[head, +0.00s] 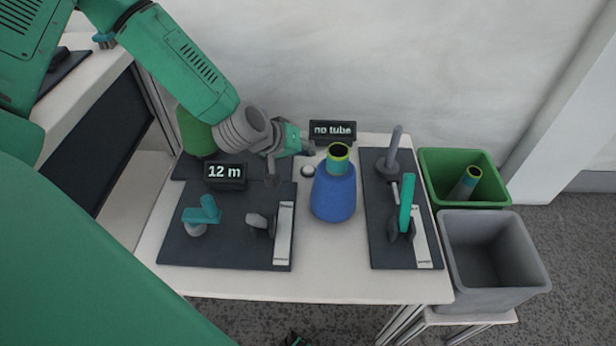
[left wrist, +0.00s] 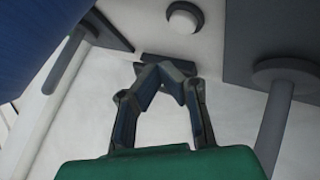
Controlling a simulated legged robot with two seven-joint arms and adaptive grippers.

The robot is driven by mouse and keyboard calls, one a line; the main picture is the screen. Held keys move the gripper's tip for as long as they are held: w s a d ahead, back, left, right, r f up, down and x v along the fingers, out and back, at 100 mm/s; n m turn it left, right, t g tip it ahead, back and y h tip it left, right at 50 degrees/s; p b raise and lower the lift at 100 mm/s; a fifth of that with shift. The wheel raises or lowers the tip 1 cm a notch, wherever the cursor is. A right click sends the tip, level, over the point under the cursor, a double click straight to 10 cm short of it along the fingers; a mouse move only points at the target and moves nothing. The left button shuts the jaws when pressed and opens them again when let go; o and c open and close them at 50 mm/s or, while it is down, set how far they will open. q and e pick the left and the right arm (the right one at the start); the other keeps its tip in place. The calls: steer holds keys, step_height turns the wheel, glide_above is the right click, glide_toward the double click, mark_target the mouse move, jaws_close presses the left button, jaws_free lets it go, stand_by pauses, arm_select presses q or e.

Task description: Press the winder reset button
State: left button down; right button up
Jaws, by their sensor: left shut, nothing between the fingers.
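A small round white button (head: 308,170) sits on the white table between the left dark plate and a blue yarn cone. It also shows in the left wrist view (left wrist: 184,18), at the top, ahead of my fingers. My left gripper (head: 309,150) is just behind the button in the head view, close to the "no tube" display. In the left wrist view its two fingers (left wrist: 166,72) meet at the tips with nothing between them. A gap shows between the fingertips and the button in that view.
The blue cone (head: 334,192) stands right beside the button. The "no tube" display (head: 333,131) is behind it and the "12 m" display (head: 225,174) is left. Dark plates with levers (head: 228,246) flank the middle. Green (head: 430,163) and grey (head: 536,270) bins stand right.

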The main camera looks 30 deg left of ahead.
mark_target(308, 169)
arm_select(q)
step_height(308, 169, down, 3)
steer(key=shift+d+r+b, duration=0.15)
steer(key=shift+r+b, duration=0.05)
steer(key=shift+b, duration=0.4)
arm_select(e)
step_height(308, 169, down, 2)
steer(key=shift+d+f, duration=0.1)
stand_by(0.7)
arm_select(q)
steer(key=shift+f, duration=0.4)
arm_select(e)
steer(key=shift+f, duration=0.15)
arm_select(q)
steer(key=shift+f+b, duration=0.45)
arm_select(e)
steer(key=shift+f, duration=0.3)
arm_select(q)
steer(key=shift+r, duration=0.15)
arm_select(e)
steer(key=shift+r, duration=0.15)
arm_select(q)
steer(key=shift+r+p, duration=0.8)
steer(key=shift+p, duration=0.1)
arm_select(e)
steer(key=shift+r, duration=0.75)
